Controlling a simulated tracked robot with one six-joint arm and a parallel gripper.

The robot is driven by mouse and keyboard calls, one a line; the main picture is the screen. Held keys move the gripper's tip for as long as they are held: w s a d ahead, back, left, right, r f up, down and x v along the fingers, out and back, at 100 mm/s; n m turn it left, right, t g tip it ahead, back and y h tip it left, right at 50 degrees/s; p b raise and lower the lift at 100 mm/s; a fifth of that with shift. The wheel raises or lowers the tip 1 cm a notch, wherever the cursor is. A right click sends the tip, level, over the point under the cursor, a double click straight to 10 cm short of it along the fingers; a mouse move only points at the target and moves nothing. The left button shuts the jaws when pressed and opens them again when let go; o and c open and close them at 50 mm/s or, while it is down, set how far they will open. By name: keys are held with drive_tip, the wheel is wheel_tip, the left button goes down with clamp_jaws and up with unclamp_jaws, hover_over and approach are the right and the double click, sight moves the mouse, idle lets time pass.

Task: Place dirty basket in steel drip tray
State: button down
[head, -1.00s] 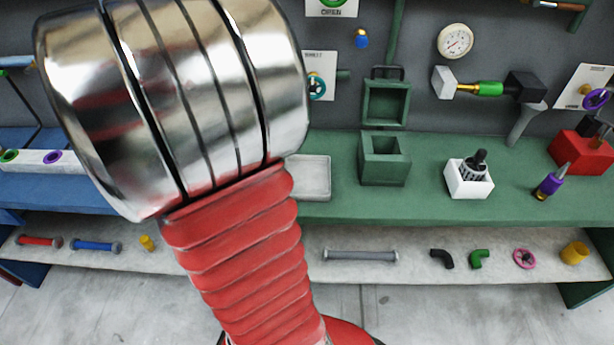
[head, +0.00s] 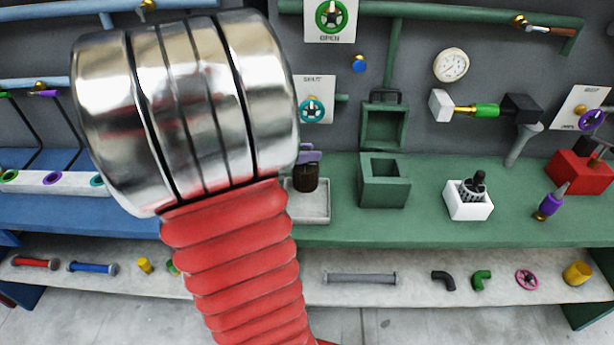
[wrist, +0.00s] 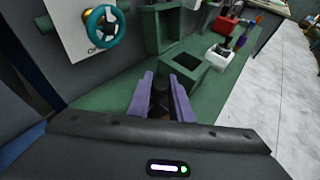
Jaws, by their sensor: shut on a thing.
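The dirty basket (head: 305,179) is a small dark brown cup, upright in the head view. It overlaps the back of the steel drip tray (head: 318,213), a shallow light grey tray on the green bench. I cannot tell whether it touches the tray floor or hangs just above it. My gripper (head: 309,155) has purple fingers shut around the basket's upper part, and my chrome arm link hides part of it. In the wrist view the dark basket (wrist: 160,92) shows between the purple fingers of my gripper (wrist: 160,96). The tray is hidden there.
A hollow green block (head: 384,190) stands right of the tray, with a green open box (head: 384,125) behind it. Further right are a white holder (head: 467,203) with a dark basket-like part, a purple-handled tool (head: 550,203) and a red box (head: 580,172).

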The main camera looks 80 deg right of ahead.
sight(295, 174)
drive_tip(key=shift+f, duration=1.55)
drive_tip(key=shift+f, duration=1.9)
drive_tip(key=c, duration=1.6)
unclamp_jaws()
drive_tip(key=shift+f, duration=0.1)
drive_tip(key=shift+w+a+r, duration=0.3)
drive_tip(key=v, duration=1.1)
